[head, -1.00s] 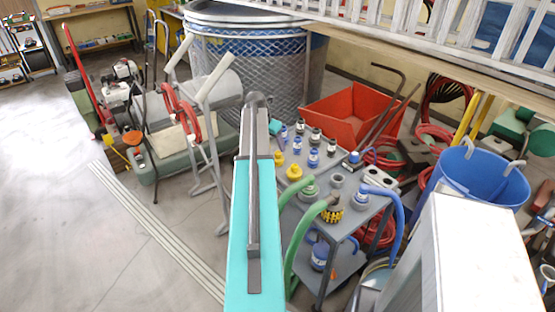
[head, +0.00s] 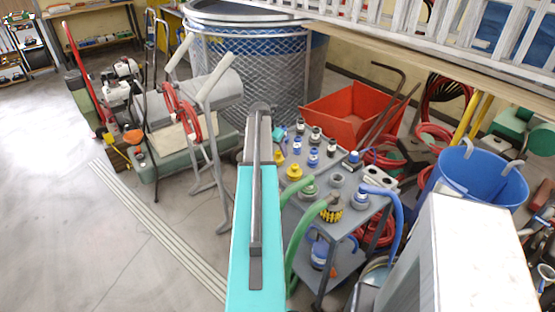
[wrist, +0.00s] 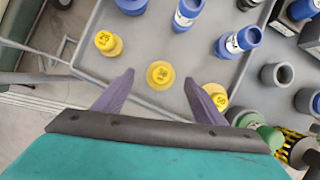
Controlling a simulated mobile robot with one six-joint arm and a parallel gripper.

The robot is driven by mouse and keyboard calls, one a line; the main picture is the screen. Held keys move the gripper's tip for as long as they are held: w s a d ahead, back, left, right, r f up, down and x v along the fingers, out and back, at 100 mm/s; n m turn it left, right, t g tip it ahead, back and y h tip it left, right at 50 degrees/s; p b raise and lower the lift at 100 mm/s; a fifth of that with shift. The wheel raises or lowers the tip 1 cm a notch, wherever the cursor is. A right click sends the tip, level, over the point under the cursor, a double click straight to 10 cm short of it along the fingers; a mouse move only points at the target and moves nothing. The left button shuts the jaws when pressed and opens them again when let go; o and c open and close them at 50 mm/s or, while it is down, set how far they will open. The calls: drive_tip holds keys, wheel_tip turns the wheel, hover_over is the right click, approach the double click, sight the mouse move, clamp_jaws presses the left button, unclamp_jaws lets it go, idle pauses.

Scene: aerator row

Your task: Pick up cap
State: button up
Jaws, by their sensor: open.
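A round yellow cap (wrist: 159,75) sits upright on the grey cart top, just beyond the gap between my fingertips in the wrist view. My gripper (wrist: 160,88) is open and empty, with one purple finger on each side below this cap. A second yellow cap (wrist: 108,43) sits up and to the left. A third yellow cap (wrist: 215,94) is partly hidden behind the right finger. In the head view, yellow caps (head: 295,171) show beside my arm, which hides the fingers. I cannot tell which cap the task means.
Several blue fittings (wrist: 237,42) stand farther back on the grey cart (wrist: 148,38). At the right are grey rings (wrist: 277,75) and a green hose fitting (wrist: 262,131). A red bin (head: 352,112) stands behind the cart. Open floor lies to the left.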

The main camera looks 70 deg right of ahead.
sight(278, 152)
drive_tip(key=shift+p+x, duration=0.85)
drive_tip(key=shift+x, duration=1.35)
drive_tip(key=shift+s, duration=0.1)
drive_tip(key=c, duration=1.2)
drive_tip(key=shift+o, duration=0.2)
drive_tip(key=shift+r, duration=0.25)
drive_tip(key=shift+r+b, duration=1.4)
drive_tip(key=shift+r, duration=3.45)
